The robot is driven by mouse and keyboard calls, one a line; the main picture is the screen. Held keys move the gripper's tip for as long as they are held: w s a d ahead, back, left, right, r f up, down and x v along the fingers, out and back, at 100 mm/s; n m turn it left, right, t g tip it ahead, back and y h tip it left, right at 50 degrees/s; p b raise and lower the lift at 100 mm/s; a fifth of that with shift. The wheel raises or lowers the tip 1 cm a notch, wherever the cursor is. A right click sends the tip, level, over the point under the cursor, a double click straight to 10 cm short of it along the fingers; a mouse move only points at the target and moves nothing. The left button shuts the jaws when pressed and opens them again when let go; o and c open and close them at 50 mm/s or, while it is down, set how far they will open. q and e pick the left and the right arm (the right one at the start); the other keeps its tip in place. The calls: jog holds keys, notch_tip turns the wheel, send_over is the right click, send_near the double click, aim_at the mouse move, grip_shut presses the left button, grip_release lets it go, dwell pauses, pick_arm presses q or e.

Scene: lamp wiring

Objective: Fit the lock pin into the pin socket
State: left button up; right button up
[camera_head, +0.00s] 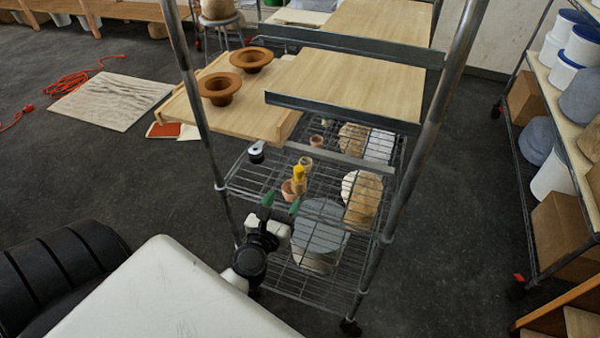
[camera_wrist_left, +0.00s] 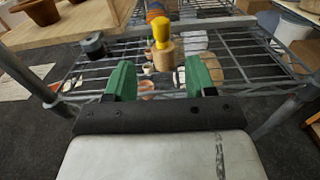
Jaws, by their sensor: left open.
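A peg with a yellow knob and a tan body, which looks like the lock pin (camera_head: 299,174), stands upright at the wire shelf; it also shows in the left wrist view (camera_wrist_left: 162,36). A small dark cylinder with a grey top (camera_head: 256,152), possibly the pin socket, stands at the shelf's left corner and shows in the left wrist view (camera_wrist_left: 95,46). I cannot confirm that it is the socket. My left gripper (camera_head: 281,203) has green fingertips, open and empty, just in front of the peg. In the left wrist view (camera_wrist_left: 160,80) the peg appears between and beyond them. My right gripper is not in view.
The wire shelf (camera_head: 240,185) holds small terracotta pots (camera_head: 305,163) near the peg. Metal posts (camera_head: 430,130) frame the rack. A wooden board (camera_head: 250,120) with two brown pots (camera_head: 220,88) overhangs the shelf. A grey round-topped object (camera_head: 319,222) stands lower down.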

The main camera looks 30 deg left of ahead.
aim_at(297, 176)
pick_arm(q)
jog(key=x, duration=0.2)
jog(key=p+x, duration=0.1)
jog(key=x, duration=0.2)
jog(key=shift+a+r, duration=0.15)
jog(key=shift+a, duration=0.1)
jog(key=shift+w, duration=0.55)
jog(key=x, duration=0.3)
jog(key=shift+w+d+p, duration=0.1)
jog(key=shift+w+p, duration=0.2)
jog(key=shift+p, duration=0.1)
jog(key=shift+w+f, duration=0.25)
jog(key=shift+w, duration=0.25)
jog(key=shift+s, duration=0.1)
jog(key=shift+c, duration=0.9)
jog(key=c, duration=0.8)
jog(key=shift+c, duration=0.2)
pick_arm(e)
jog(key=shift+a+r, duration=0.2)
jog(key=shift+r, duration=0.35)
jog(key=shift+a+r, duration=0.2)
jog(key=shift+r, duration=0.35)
pick_arm(q)
jog(key=shift+r, duration=0.2)
